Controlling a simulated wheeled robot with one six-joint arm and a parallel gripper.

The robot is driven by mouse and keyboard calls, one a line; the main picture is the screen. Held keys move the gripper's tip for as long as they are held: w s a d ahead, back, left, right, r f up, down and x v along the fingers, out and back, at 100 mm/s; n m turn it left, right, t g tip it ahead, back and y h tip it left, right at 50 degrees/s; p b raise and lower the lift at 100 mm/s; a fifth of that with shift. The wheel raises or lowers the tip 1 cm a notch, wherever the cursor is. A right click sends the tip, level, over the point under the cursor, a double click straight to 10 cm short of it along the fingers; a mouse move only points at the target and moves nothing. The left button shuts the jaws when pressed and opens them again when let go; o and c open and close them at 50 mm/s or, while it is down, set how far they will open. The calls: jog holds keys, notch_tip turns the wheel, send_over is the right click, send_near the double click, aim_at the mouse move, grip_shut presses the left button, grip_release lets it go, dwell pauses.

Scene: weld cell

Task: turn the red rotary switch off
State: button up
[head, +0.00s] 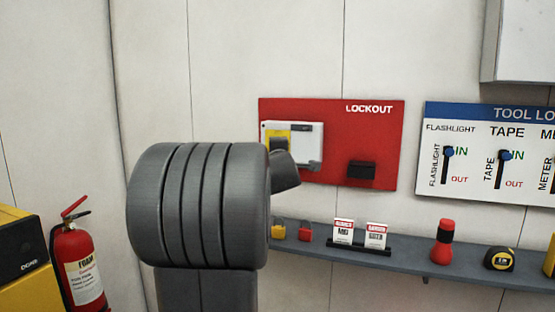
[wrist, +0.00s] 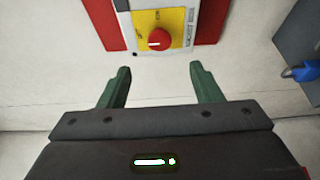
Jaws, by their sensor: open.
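The red rotary switch (wrist: 159,39) shows in the wrist view at the top middle, a round red knob with a white mark pointing left. It sits on a yellow plate (wrist: 144,20) in a pale housing. In the head view my arm hides the knob; part of the yellow plate (head: 270,138) and the white housing (head: 309,140) show on the red lockout board (head: 375,130). My gripper (wrist: 158,72) is open and empty in the wrist view. Its two green fingers are apart, below the knob in the picture, and touch nothing.
A grey shelf (head: 420,262) runs below the board, carrying padlocks (head: 305,231), tags (head: 375,236), a red flashlight (head: 443,245) and a tape measure (head: 500,258). A tool board (head: 475,165) hangs to the right. A fire extinguisher (head: 77,262) stands at left.

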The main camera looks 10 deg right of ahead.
jog(key=shift+v, duration=0.9)
jog(key=shift+w, duration=0.1)
jog(key=p+x, duration=0.3)
jog(key=x, duration=1)
jog(key=shift+w, duration=0.35)
jog(key=shift+s, duration=0.1)
